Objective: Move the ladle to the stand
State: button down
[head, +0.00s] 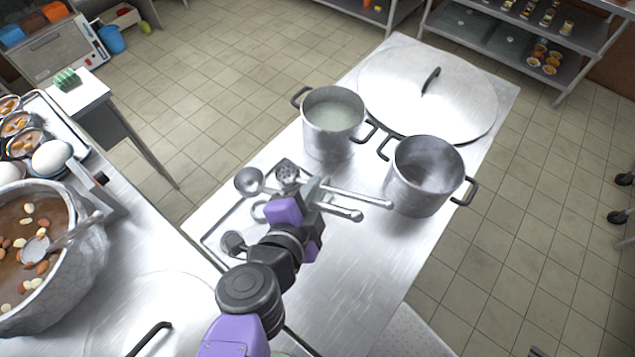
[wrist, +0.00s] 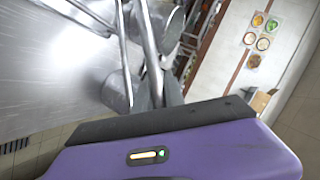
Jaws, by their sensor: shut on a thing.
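My gripper (head: 318,192) is over the steel table and shut on a thin metal handle, which shows between the fingers in the wrist view (wrist: 153,65). It appears to be a ladle's handle; which bowl it joins is hard to tell. A ladle bowl (head: 249,181) and a perforated skimmer head (head: 287,170) are just beyond my gripper, and two metal handles (head: 362,199) stick out to its right. A low metal frame (head: 212,243), possibly the stand, lies partly hidden behind my arm. Another ladle (head: 36,248) rests in the large pot of brown congee (head: 85,265).
A pot with pale liquid (head: 333,122) and a steaming pot (head: 427,175) stand to the right of my gripper. A large round lid (head: 430,90) lies behind them. The front right of the steel table (head: 350,270) is clear.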

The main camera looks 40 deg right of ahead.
jog(key=shift+d+f, duration=0.15)
notch_tip(320, 180, down, 10)
jog(key=b, duration=0.1)
jog(key=shift+b, duration=0.3)
dwell(0.4)
jog(key=shift+p, duration=0.4)
dwell(0.5)
jog(key=shift+f, duration=0.25)
dwell(0.5)
jog(key=c, duration=1.3)
grip_release()
jog(key=shift+c, duration=0.2)
jog(key=b+v, duration=0.1)
jog(key=v, duration=0.7)
jog(key=shift+b, duration=0.4)
